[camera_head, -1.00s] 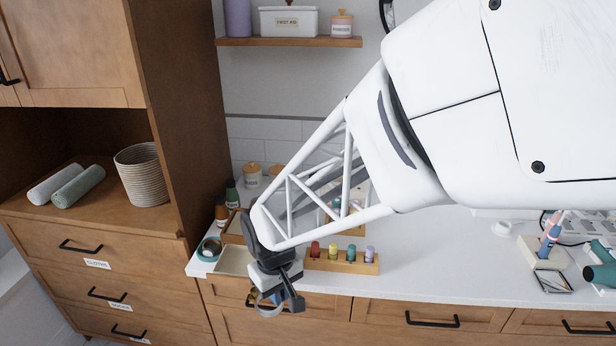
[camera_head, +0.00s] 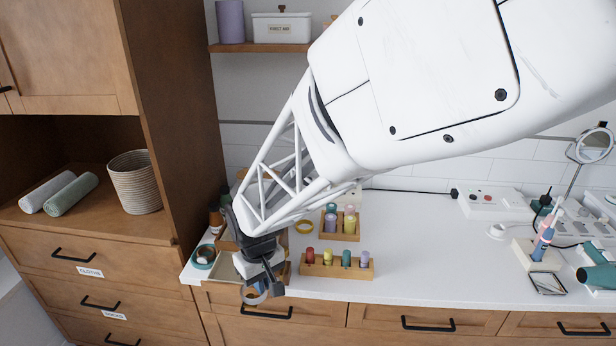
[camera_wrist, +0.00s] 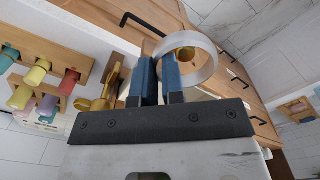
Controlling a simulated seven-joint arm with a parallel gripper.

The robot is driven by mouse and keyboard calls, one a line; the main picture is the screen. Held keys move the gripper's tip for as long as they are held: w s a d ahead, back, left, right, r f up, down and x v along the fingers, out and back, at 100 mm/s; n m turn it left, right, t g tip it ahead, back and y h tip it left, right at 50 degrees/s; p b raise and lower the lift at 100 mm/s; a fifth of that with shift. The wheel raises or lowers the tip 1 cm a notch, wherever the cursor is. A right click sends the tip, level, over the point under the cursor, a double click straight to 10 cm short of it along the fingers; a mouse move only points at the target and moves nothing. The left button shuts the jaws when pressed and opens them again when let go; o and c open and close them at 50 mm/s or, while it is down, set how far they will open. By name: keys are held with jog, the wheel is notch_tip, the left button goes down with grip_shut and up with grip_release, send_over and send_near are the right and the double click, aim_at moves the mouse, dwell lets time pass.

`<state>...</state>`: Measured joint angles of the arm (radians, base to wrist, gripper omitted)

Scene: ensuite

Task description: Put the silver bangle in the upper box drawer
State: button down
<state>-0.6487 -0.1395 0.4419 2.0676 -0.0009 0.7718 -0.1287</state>
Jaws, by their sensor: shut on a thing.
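My gripper (camera_head: 266,284) points down at the counter's front left edge and is shut on the silver bangle (camera_head: 246,299). The bangle hangs from the fingertips in front of the cabinet face. In the wrist view, the bangle (camera_wrist: 209,60) is a pale ring at the tips of the blue fingers (camera_wrist: 159,78). A small wooden box with a pulled-out, pale-lined drawer (camera_head: 225,269) stands on the counter just behind my gripper. My arm hides much of the box, so I cannot tell which drawer this is. The bangle is outside it.
A wooden rack of coloured bottles (camera_head: 337,267) stands right of the box, with a second rack (camera_head: 338,232) behind. A teal roll (camera_head: 204,256) lies left of the box. A tall wooden cabinet (camera_head: 170,130) rises at the left. The counter's middle (camera_head: 430,250) is clear.

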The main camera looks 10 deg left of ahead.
jog(key=w+a, duration=0.4)
jog(key=w, duration=0.1)
jog(key=w+a+f, duration=0.1)
jog(key=w+a, duration=0.1)
jog(key=w, duration=0.1)
dwell(0.5)
jog(key=shift+d+f, duration=0.1)
jog(key=shift+f, duration=1.6)
jog(key=shift+f, duration=0.15)
jog(key=c, duration=1.2)
grip_release()
notch_tip(320, 180, up, 12)
jog(key=shift+r, duration=0.15)
